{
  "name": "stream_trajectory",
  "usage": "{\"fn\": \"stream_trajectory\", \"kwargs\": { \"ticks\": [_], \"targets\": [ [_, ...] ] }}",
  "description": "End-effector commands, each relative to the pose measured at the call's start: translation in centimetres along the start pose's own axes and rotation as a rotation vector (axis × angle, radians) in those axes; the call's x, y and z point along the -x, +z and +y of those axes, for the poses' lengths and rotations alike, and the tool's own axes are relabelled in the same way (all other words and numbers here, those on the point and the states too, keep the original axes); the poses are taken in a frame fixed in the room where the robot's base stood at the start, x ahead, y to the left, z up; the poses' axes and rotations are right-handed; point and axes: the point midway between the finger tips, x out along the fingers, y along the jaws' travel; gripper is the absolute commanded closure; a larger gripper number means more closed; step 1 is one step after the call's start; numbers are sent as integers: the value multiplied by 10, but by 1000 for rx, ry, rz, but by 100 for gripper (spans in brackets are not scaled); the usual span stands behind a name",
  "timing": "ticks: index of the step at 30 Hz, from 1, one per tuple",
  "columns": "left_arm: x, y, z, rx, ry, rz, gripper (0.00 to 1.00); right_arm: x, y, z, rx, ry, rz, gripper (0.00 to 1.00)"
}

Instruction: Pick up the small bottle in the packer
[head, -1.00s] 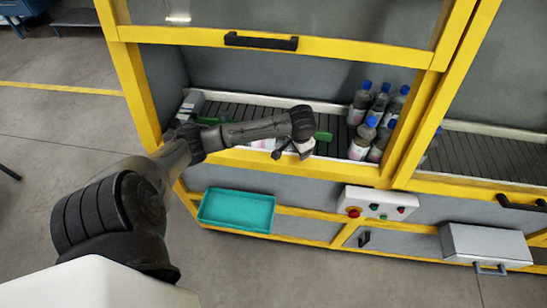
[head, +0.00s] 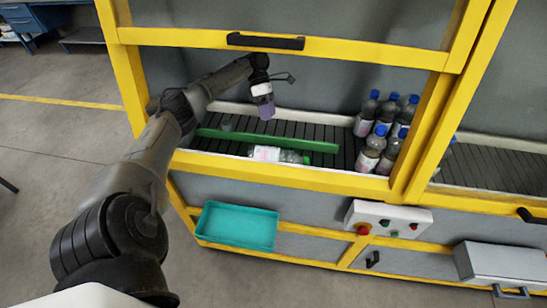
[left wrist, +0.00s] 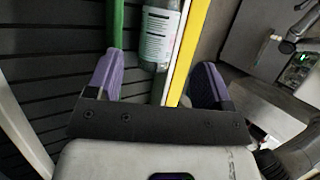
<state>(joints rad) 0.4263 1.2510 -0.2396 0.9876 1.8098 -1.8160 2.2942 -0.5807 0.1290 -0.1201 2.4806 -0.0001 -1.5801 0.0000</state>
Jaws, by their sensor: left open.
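In the head view a clear bottle with a white label (head: 268,153) lies on its side on the packer's dark conveyor (head: 325,160), between the green bar (head: 290,142) and the yellow front frame. Its label shows in the left wrist view (left wrist: 158,35). My left gripper (head: 266,108) reaches into the packer opening and hangs above the conveyor, apart from the lying bottle. In the left wrist view its purple fingers (left wrist: 160,78) are spread, and the bottle appears beyond the gap with nothing gripped. My right gripper is not in view.
Several upright blue-capped bottles (head: 371,150) stand at the right end of the conveyor. A small grey item (head: 226,123) sits behind the green bar. The yellow frame (head: 290,176) edges the opening. Below are a teal tray (head: 238,228) and a button box (head: 388,219).

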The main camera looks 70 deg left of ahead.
Motion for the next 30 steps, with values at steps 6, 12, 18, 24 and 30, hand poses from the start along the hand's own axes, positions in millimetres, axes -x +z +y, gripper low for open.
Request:
{"fn": "stream_trajectory", "kwargs": {
  "ticks": [6, 12, 18, 24, 30],
  "targets": [
    [-34, -1, -1, 23, -8, -3, 26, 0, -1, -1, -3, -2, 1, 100],
    [-64, 0, -1, 20, -6, -5, 26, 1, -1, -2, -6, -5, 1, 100],
    [-79, 0, -1, 19, -5, -6, 26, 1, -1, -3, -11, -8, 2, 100],
    [-92, 0, -2, 19, -7, -5, 26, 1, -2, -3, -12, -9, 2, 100],
    [-119, 0, -3, 18, -6, -5, 26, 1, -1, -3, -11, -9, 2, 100]
  ]
}}
